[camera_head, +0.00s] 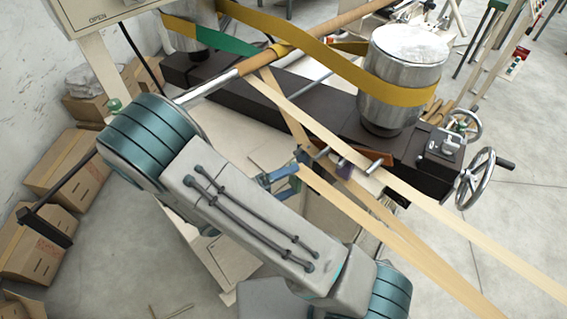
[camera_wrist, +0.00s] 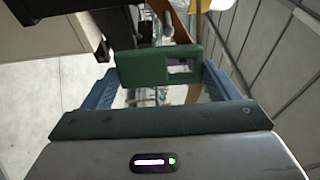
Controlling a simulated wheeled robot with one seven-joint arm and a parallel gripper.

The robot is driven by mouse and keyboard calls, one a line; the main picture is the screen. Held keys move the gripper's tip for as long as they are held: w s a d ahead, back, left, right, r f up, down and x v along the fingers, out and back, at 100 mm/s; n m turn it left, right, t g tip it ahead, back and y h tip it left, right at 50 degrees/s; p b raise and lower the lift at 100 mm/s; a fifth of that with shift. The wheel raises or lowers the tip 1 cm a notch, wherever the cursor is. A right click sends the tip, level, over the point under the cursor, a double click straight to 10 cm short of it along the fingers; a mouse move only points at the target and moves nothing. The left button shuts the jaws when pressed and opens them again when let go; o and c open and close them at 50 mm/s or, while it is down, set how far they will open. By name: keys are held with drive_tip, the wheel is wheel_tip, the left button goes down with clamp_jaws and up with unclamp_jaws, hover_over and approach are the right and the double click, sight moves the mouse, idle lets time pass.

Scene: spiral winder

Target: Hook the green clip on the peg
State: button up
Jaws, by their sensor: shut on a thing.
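My gripper (camera_head: 280,176) is at the middle of the head view, beside the pale strips and just left of a bracket with short metal pegs. In the wrist view my gripper's blue fingers (camera_wrist: 163,82) are shut on the green clip (camera_wrist: 142,68), a flat block with a rectangular window at its right end. In the head view I cannot make out the clip. One short metal peg (camera_head: 375,165) sticks out at the bracket's right end and another (camera_head: 322,153) at its left. I cannot tell which is the task's peg, and no contact with the clip shows.
Pale strips (camera_head: 360,205) run diagonally past my gripper toward the lower right. A dark machine beam (camera_head: 285,105) carries a steel drum (camera_head: 405,70) with a yellow belt (camera_head: 390,95). Handwheels (camera_head: 475,178) stand at the right. Cardboard boxes (camera_head: 65,160) lie at the left.

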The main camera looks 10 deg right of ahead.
drive_tip(key=shift+w, duration=0.15)
drive_tip(key=shift+w+d+b, duration=0.15)
drive_tip(key=shift+d+b, duration=0.2)
drive_tip(key=shift+d, duration=0.1)
drive_tip(key=w+d+f+b, duration=0.1)
drive_tip(key=w+d+b, duration=0.2)
drive_tip(key=w+d, duration=0.2)
drive_tip(key=x, duration=0.3)
drive_tip(key=shift+s, duration=0.2)
idle(0.6)
drive_tip(key=shift+f, duration=0.2)
idle(0.4)
